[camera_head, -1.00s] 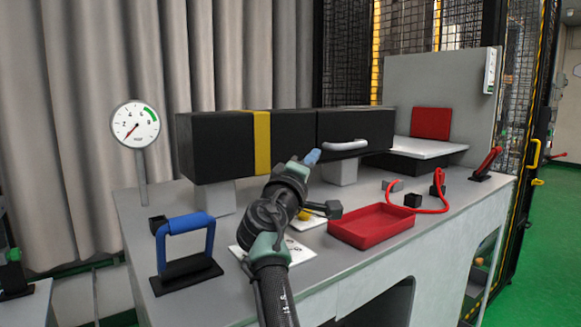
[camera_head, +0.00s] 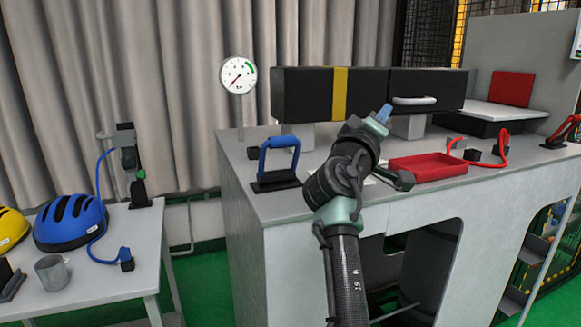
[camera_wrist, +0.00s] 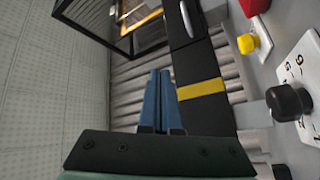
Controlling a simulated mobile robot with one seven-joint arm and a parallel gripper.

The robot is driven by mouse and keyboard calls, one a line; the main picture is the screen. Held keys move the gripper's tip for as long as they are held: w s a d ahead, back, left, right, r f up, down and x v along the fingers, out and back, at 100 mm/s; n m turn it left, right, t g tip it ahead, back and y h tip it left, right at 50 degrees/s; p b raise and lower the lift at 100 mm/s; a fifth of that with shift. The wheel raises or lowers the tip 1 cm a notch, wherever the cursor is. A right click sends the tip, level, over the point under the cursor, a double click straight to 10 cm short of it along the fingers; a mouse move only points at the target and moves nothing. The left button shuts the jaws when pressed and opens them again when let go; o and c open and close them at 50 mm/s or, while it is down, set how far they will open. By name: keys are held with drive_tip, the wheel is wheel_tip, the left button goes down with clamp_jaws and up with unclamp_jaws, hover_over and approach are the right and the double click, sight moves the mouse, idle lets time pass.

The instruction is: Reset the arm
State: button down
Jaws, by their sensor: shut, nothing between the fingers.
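My gripper (camera_head: 384,112) is at the end of my raised arm, in front of the black box in the head view. In the wrist view its blue fingers (camera_wrist: 158,100) are together with nothing between them. The fingers stand in front of the long black box (camera_head: 305,95) with a yellow band, which also shows in the wrist view (camera_wrist: 186,60). My gripper appears apart from the box, but the exact gap cannot be told.
The grey bench (camera_head: 300,207) carries a blue handle (camera_head: 280,143), a dial gauge (camera_head: 238,75), a red tray (camera_head: 428,166) and a red cable (camera_head: 503,146). A side table (camera_head: 140,235) at left holds a blue helmet (camera_head: 70,222) and a metal cup (camera_head: 52,273).

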drive_tip(key=s+a+r+m+t+y, duration=0.35)
drive_tip(key=s+a+r, duration=0.25)
drive_tip(key=s+a, duration=0.4)
drive_tip(key=s+a+r+m+t+y, duration=0.1)
drive_tip(key=s+a+r+t+y, duration=0.15)
drive_tip(key=s, duration=0.55)
drive_tip(key=s+a+r+t+y+p, duration=0.1)
drive_tip(key=s+a+r+t+y, duration=0.15)
drive_tip(key=s, duration=0.55)
drive_tip(key=s+a+r+m+t+y, duration=0.1)
drive_tip(key=s+a+r+y, duration=0.15)
drive_tip(key=s, duration=0.55)
wheel_tip(320, 180, up, 15)
drive_tip(key=p, duration=1.5)
drive_tip(key=shift+w+d, duration=0.15)
drive_tip(key=shift+d, duration=0.2)
drive_tip(key=shift+n, duration=0.25)
